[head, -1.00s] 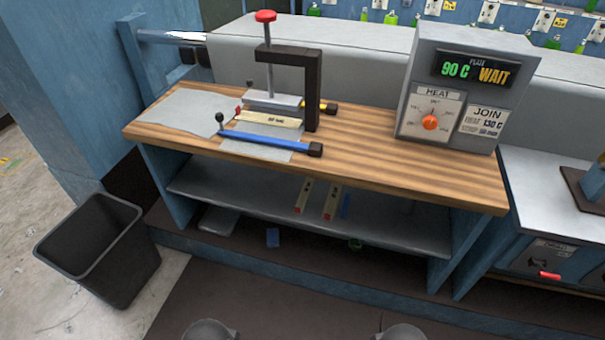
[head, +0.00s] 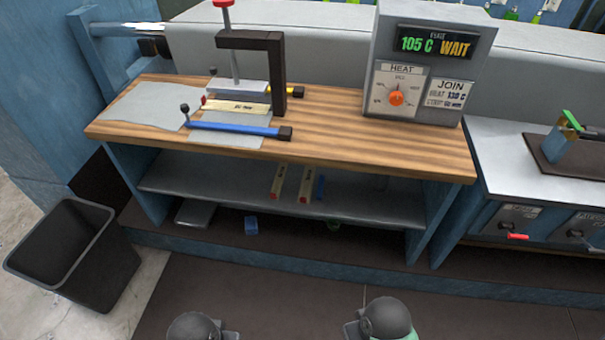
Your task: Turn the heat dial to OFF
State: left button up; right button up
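The heat dial (head: 397,98) is an orange knob on a white plate marked HEAT, on the front of a grey control box (head: 365,85) at the back right of the wooden bench. Small marks ring the dial; they are too small to read, and I cannot tell which one the knob points to. The display (head: 433,43) above it reads 105 C and WAIT. Two rounded grey parts of my own arms show at the bottom edge. No gripper fingers are in view.
A press with a red knob (head: 223,3) and a blue bar (head: 238,129) occupy the left of the wooden bench (head: 330,135). A black bin (head: 75,255) stands at lower left. A steel counter (head: 500,160) adjoins at right. The floor before the bench is clear.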

aim_at(396, 98)
jog(key=j+z, duration=0.1)
jog(key=z, duration=0.3)
jog(key=j+z, duration=0.1)
jog(key=z, duration=0.3)
jog(key=j+z, duration=0.1)
jog(key=z, duration=0.3)
jog(key=j+z, duration=0.1)
jog(key=z, duration=0.25)
jog(key=k+j+z, duration=0.1)
jog(key=k+j, duration=0.2)
